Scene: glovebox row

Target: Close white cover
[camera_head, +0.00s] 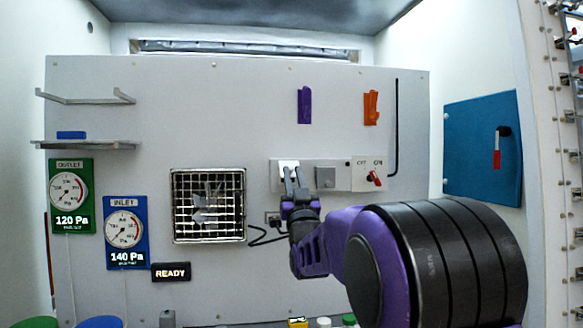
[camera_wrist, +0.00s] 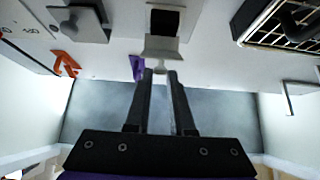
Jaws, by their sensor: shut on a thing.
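The white cover (camera_head: 288,164) is on the pale panel strip on the back wall, left of a grey square cover (camera_head: 325,178). In the wrist view, the white cover (camera_wrist: 160,47) sticks out from the wall beside a dark square opening (camera_wrist: 166,20). My gripper (camera_head: 291,174) reaches it from below. In the wrist view, the fingertips of my gripper (camera_wrist: 161,74) are on either side of the cover's small pale knob, shut on it. The knob is partly hidden between the fingers.
Right of the grey cover is a red switch (camera_head: 375,178). Purple (camera_head: 304,105) and orange (camera_head: 371,107) clips hang above. A wire-grid vent (camera_head: 208,205) is at left, with a black cable and socket (camera_head: 272,218) below the strip. A blue panel (camera_head: 482,148) is on the right wall.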

